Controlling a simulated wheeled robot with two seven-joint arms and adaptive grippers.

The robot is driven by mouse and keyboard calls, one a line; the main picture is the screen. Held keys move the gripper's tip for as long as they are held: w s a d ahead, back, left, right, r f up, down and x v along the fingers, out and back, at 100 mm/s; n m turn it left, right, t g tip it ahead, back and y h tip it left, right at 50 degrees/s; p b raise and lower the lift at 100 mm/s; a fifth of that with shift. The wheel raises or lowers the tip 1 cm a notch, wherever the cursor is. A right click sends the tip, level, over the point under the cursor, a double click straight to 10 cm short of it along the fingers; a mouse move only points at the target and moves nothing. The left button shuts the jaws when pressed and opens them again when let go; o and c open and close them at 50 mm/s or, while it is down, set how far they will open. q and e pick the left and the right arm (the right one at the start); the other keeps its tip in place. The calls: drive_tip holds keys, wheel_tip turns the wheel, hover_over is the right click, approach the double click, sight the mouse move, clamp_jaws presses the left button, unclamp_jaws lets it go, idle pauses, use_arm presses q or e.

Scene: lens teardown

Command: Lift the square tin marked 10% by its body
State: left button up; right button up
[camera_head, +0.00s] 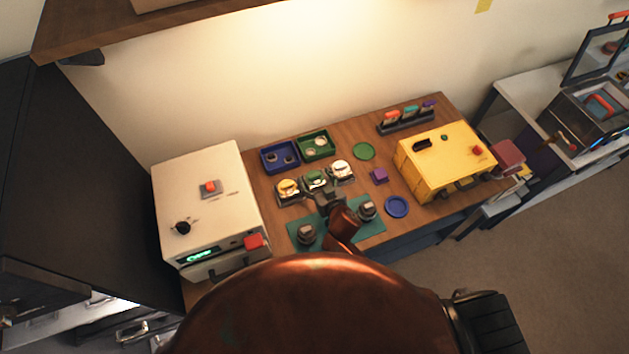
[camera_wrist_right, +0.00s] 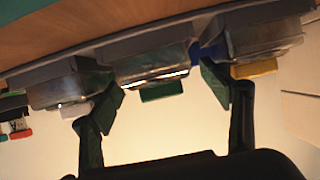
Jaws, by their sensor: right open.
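Three square tins stand in a row on the table: one with a yellow top (camera_head: 288,187), one with a green top (camera_head: 315,177) and one with a white top (camera_head: 342,168). I cannot read a 10% mark on any of them. My right gripper (camera_head: 323,195) is at the near side of the middle, green-topped tin. In the right wrist view, which is upside down, the open fingers (camera_wrist_right: 162,92) spread to either side of the green-topped tin (camera_wrist_right: 150,66). The yellow-topped tin (camera_wrist_right: 265,42) and white-topped tin (camera_wrist_right: 62,88) flank it. My left gripper is not in view.
Blue (camera_head: 267,166) and green (camera_head: 329,152) trays lie behind the tins. A green mat (camera_head: 373,229) with dark round parts lies in front. A white machine (camera_head: 200,185) stands left, a yellow box (camera_head: 425,180) right. A purple block (camera_head: 380,175) and blue disc (camera_head: 397,207) lie between.

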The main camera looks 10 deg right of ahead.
drive_tip(key=shift+w, duration=0.2)
drive_tip(key=c, duration=0.6)
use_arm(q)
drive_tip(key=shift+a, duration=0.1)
use_arm(e)
drive_tip(key=c, duration=0.6)
